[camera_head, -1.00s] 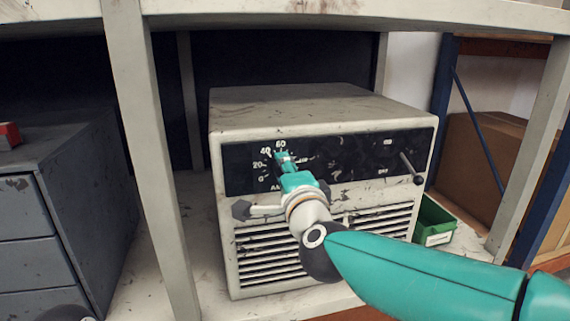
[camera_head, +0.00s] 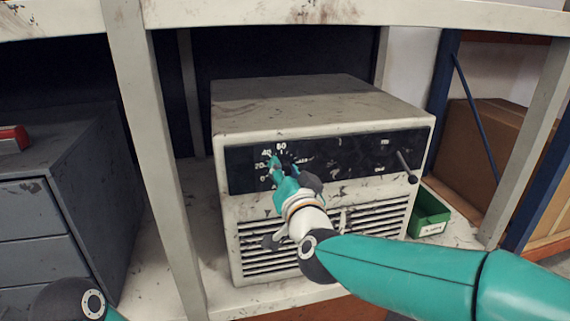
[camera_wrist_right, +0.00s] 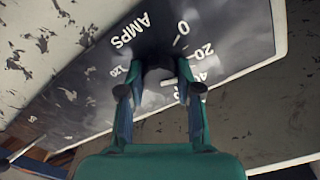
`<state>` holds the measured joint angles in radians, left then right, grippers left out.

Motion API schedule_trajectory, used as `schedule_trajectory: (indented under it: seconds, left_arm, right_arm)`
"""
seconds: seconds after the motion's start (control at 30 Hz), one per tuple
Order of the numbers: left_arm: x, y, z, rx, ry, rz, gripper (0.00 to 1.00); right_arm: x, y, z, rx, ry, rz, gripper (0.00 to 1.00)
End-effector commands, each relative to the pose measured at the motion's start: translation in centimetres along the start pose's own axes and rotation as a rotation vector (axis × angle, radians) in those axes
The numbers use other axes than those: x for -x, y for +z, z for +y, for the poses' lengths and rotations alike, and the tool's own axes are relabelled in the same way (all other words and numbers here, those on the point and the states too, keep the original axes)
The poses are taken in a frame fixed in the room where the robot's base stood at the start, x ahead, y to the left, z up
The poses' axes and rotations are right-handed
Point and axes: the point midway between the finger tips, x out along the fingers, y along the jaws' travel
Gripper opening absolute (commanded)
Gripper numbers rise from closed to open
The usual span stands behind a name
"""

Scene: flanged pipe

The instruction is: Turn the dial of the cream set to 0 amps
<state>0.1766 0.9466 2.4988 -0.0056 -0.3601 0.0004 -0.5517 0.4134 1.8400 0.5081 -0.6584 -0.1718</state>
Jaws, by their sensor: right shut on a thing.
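The cream set (camera_head: 300,105) stands on the shelf, its black front panel facing me. The dial (camera_wrist_right: 160,72) is a dark knob on that panel, with white scale marks and the word AMPS around it. In the wrist view 0, 20, 40 and 120 are readable; where the pointer stands I cannot tell for sure. My right gripper (camera_wrist_right: 160,92) is shut on the dial, one finger on each side. In the head view my right gripper (camera_head: 281,164) covers most of the dial. My left gripper is out of view; only part of my left arm shows at bottom left.
A black-knobbed lever (camera_head: 407,166) sticks out at the panel's right. A green bin (camera_head: 430,215) stands right of the set. A grey drawer cabinet (camera_head: 50,210) and a shelf post (camera_head: 155,150) are left. A cardboard box (camera_head: 490,145) is at the right.

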Motion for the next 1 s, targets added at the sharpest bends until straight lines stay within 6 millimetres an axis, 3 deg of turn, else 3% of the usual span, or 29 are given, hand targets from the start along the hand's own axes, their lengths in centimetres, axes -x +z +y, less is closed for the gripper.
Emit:
schedule_trajectory:
  seconds: [0.03,0.6,1.0]
  left_arm:
    - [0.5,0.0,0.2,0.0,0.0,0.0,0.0]
    - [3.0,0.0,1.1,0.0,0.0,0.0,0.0]
    - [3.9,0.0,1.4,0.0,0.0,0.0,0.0]
  right_arm:
    - [0.0,0.7,0.1,0.049,0.004,-0.021,0.0]
    - [0.0,0.8,0.2,0.573,0.001,-0.023,0.0]
    - [0.0,0.9,0.3,0.794,-0.001,-0.023,0.0]
